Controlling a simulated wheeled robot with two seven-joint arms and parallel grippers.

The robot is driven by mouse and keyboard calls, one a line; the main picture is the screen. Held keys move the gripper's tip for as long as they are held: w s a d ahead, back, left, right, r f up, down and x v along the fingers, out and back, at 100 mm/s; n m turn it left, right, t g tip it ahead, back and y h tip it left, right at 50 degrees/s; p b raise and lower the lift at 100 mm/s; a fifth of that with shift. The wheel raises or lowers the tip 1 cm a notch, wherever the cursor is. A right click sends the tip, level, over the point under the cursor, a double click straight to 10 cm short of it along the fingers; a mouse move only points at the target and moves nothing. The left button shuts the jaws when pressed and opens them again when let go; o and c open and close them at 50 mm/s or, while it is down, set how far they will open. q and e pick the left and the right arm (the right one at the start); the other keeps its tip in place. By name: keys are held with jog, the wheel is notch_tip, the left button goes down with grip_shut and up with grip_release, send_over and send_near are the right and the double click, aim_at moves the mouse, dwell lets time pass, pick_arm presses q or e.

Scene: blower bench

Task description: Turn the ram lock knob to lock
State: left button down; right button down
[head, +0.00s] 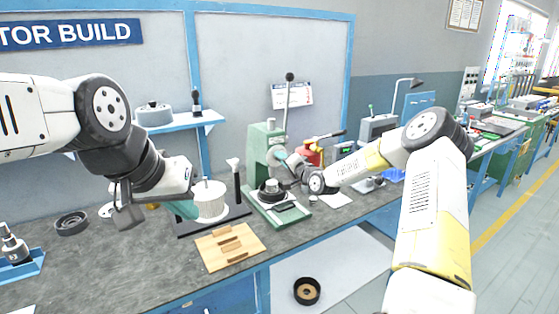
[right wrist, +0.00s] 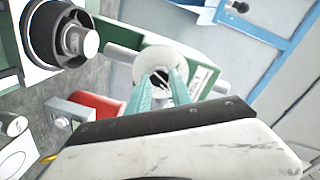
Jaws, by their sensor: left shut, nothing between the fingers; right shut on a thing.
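The green press (head: 258,145) stands on the bench with a tall lever ending in a black ball. My right gripper (head: 281,155) reaches its head from the right. In the right wrist view the teal fingers (right wrist: 161,76) are shut on a small dark part, which I take to be the ram lock knob (right wrist: 160,77), inside a pale round collar (right wrist: 145,65). The fingers cover most of it, so its turn angle cannot be read. My left gripper (head: 184,208) is shut and empty beside a white spool (head: 210,201), away from the press.
A black round part (head: 270,190) sits on the press base. A wooden block tray (head: 230,246) lies in front of the spool. A red box (head: 313,155) stands behind my right wrist. A dark ring (head: 72,223) lies at left. The left front bench is mostly clear.

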jog(key=shift+d+f+m, duration=0.1)
jog(key=shift+m, duration=1.5)
jog(key=c, duration=1.1)
grip_release()
jog(key=shift+c, duration=0.2)
jog(key=v, duration=0.7)
jog(key=shift+s+d, duration=0.25)
jog(key=shift+s, duration=0.05)
